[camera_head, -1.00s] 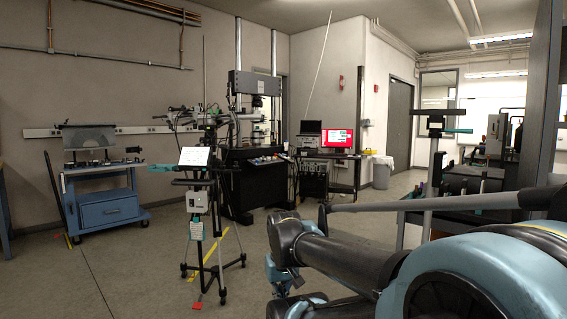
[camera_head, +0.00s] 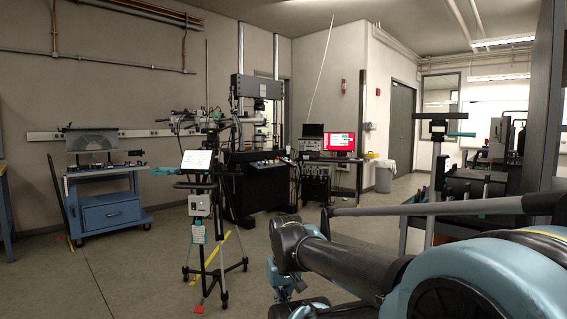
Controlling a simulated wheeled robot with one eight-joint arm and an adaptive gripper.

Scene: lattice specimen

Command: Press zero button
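The zero button cannot be made out at this distance. A black testing machine (camera_head: 256,86) with two tall columns stands at the back centre. Its black base (camera_head: 257,186) carries a sloped panel (camera_head: 262,161) with small coloured controls, too small to tell apart. To its right a screen with a red display (camera_head: 339,142) stands on a desk. My blue and black arm fills the lower right and is far from the machine. A small blue and black part shows below the arm's dark link, but I cannot make out my gripper's fingers.
A tripod stand (camera_head: 201,205) with a white sheet stands in front of the machine, to its left. A blue cart (camera_head: 110,212) is at the left. A grey bin (camera_head: 383,178) stands right of the desk. Open floor (camera_head: 130,270) lies at the lower left.

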